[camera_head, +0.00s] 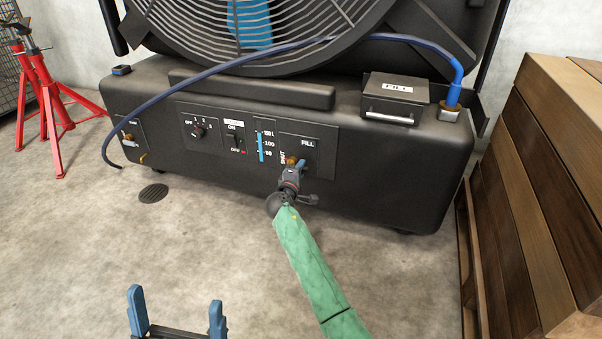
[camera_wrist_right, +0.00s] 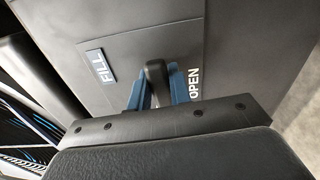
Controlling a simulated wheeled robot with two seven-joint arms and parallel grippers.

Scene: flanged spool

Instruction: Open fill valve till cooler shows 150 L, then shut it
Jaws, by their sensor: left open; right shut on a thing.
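The black cooler (camera_head: 350,195) has a FILL panel (camera_head: 318,150) at the right of its front, with a valve at a brass fitting (camera_head: 291,160). My right gripper (camera_head: 297,167) is shut on the valve handle, hiding most of it. The wrist view shows the dark handle (camera_wrist_right: 157,78) between the blue fingers, beside the OPEN lettering. SHUT is lettered left of the valve in the head view. The level gauge (camera_head: 261,147) has a blue column reaching near its top label; the exact reading is too small to tell. My left gripper (camera_head: 176,312) is open and empty above the floor.
A blue hose (camera_head: 215,68) runs across the cooler from a right-hand fitting. A dial and switch panel (camera_head: 210,133) sits left of the gauge. Wooden crates (camera_head: 540,170) stand close at the right, red stands (camera_head: 45,100) at the left. The front floor is clear around a drain (camera_head: 153,194).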

